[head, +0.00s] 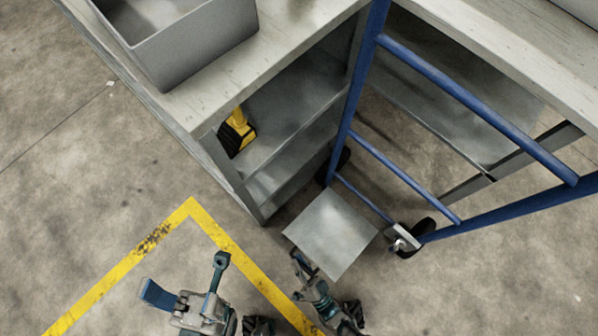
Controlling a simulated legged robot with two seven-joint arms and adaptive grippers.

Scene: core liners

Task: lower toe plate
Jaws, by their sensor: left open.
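A blue hand truck (352,135) stands beside the workbench, with small black wheels at its base. Its grey metal toe plate (330,230) juts out from the foot of the frame toward me, over the floor. I cannot tell whether it lies fully flat or is slightly tilted. My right gripper (303,266) is at the plate's lower left edge and overlaps it in the picture; contact and jaw opening are unclear. My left gripper (186,278) is open and empty, left of the plate and apart from it.
A workbench (290,45) with metal shelves carries a grey bin (200,45). A yellow and black tool (238,132) sits on a shelf. Another bench top (510,50) is behind the truck. Yellow floor tape (205,222) makes a corner. The floor at left is clear.

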